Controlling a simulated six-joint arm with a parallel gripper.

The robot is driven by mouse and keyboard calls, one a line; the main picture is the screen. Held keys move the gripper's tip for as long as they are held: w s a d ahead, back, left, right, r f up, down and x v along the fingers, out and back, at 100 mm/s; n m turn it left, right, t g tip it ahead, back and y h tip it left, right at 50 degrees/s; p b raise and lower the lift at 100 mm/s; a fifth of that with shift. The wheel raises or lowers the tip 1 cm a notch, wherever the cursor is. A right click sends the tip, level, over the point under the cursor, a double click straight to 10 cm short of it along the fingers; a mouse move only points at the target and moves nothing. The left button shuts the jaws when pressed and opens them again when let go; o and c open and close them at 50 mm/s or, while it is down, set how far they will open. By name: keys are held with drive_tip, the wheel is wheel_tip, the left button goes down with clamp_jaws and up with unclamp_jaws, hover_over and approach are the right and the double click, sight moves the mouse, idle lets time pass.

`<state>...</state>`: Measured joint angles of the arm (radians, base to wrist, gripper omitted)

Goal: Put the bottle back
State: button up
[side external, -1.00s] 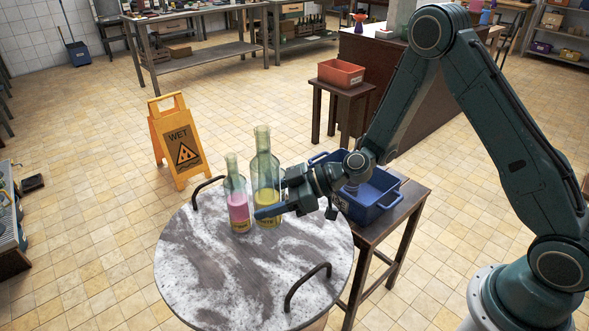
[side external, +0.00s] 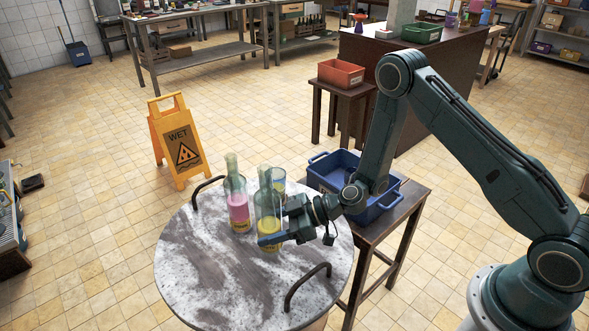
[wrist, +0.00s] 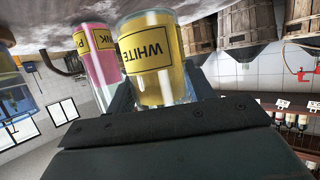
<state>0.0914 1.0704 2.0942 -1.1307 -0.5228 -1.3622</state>
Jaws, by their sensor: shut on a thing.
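A clear bottle of yellow liquid (side external: 267,221) stands upright at the round marbled table (side external: 200,270), right of middle. My gripper (side external: 272,238) is shut on its lower part from the right. In the wrist view this bottle (wrist: 185,75) shows a yellow label reading WHITE, between the fingers. I cannot tell whether its base touches the table. A bottle of pink liquid (side external: 238,205) stands upright just left of it, apart from my gripper; it also shows in the wrist view (wrist: 98,60). A clear glass vessel (side external: 279,178) stands behind the yellow bottle, partly hidden.
The table has two dark curved handles, one at the back left (side external: 194,193) and one at the front right (side external: 290,290). A blue crate (side external: 330,168) sits on a wooden stand behind my wrist. The table's front left is clear.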

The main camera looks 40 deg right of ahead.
drive_tip(key=shift+f, duration=1.85)
drive_tip(key=o, duration=1.4)
drive_tip(key=shift+f, duration=0.2)
drive_tip(key=shift+d+r, duration=0.1)
drive_tip(key=shift+r, duration=0.1)
drive_tip(key=shift+v, duration=5.95)
